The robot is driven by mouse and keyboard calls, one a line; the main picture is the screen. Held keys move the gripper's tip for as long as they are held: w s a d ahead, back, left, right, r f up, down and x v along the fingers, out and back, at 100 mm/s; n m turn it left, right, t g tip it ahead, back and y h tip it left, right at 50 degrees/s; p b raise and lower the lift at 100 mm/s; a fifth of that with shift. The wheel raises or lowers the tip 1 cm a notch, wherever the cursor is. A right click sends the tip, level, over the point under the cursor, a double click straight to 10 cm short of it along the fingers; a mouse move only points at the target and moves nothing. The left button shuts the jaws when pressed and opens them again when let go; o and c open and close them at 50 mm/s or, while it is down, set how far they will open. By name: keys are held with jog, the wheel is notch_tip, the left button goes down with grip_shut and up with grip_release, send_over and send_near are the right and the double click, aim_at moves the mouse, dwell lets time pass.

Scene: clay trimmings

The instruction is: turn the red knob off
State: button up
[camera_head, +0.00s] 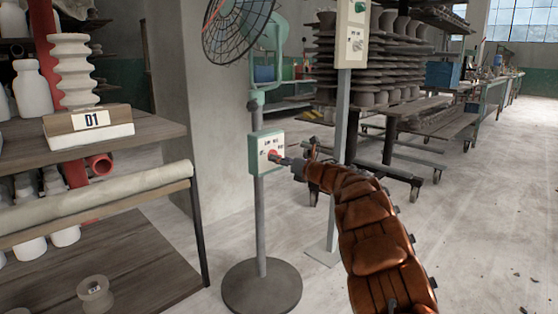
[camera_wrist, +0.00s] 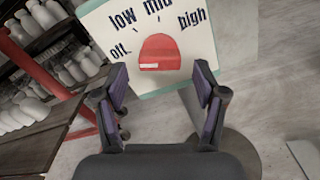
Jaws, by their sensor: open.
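The red knob (camera_wrist: 158,50) sits on a white panel with a green edge, on the fan's control box (camera_head: 258,140). In the wrist view the panel reads off, low, mid and high around it. A white mark shows on the knob's lower left part; I cannot tell surely which label it points to. In the head view the knob (camera_head: 272,154) is partly behind my gripper (camera_head: 284,160). In the wrist view my gripper (camera_wrist: 161,88) is open, its two fingers apart below and to either side of the knob. No contact with it is visible.
The box is on the post of a fan (camera_head: 236,28) with a round dark base (camera_head: 262,287). A wooden shelf (camera_head: 150,130) with white pottery stands at left. Another panel on a post (camera_head: 351,40) and a pottery rack (camera_head: 400,105) are behind. The floor at right is mostly clear.

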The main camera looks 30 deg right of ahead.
jog(key=v, duration=1)
dwell(0.4)
notch_tip(320, 180, up, 19)
jog(key=d+m+h+p, duration=0.2)
jog(key=m+h+p, duration=0.7)
jog(key=m+p, duration=0.3)
jog(key=s+a+r+m+g+h+p, duration=0.2)
jog(key=s+r+m+g+h+p, duration=0.25)
jog(key=s+r+m+p, duration=0.4)
jog(key=s+a+r+m+g+y+p, duration=0.2)
jog(key=s+a+m+g+y+p, duration=0.2)
jog(key=s+a+p, duration=1.1)
jog(key=s+a+r+m+g+y+p, duration=0.3)
jog(key=s+a+m+g+p, duration=0.7)
jog(key=s+a, duration=1.1)
jog(key=s+g+y+p, duration=0.1)
jog(key=s+y+p, duration=0.1)
jog(key=s+p, duration=0.2)
jog(key=shift+r+p, duration=0.3)
jog(key=shift+p, duration=0.1)
